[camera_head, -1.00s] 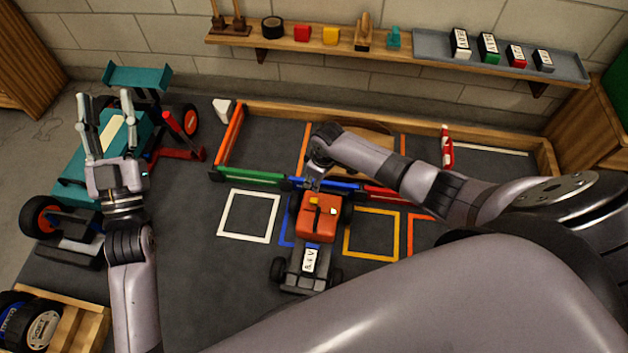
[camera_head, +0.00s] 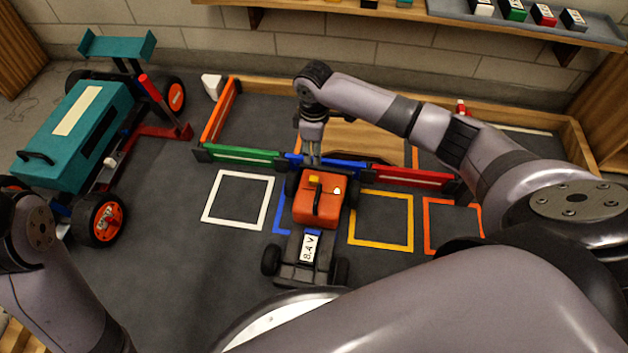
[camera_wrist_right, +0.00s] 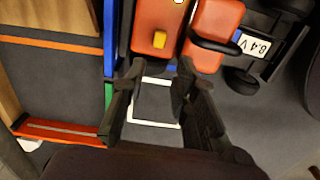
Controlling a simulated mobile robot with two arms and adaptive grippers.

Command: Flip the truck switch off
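The orange-bodied truck (camera_head: 317,207) stands in the middle of the dark mat, with a black handle on top and an 8.4 V label at its near end. A small yellow block (camera_head: 314,179), possibly the switch, sits on the far part of its top; it also shows in the right wrist view (camera_wrist_right: 160,40). My right gripper (camera_head: 311,163) points down at the truck's far end. In the right wrist view my right gripper (camera_wrist_right: 160,68) is open, its fingers apart with nothing between them. The yellow block appears just beyond the fingertips; contact is unclear. My left gripper is out of view.
Low green (camera_head: 243,155), blue and red (camera_head: 410,176) bars cross the mat behind the truck. White (camera_head: 238,200) and yellow (camera_head: 381,221) outlined squares flank it. A large teal car (camera_head: 75,135) stands at left. A shelf (camera_head: 420,14) runs along the wall.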

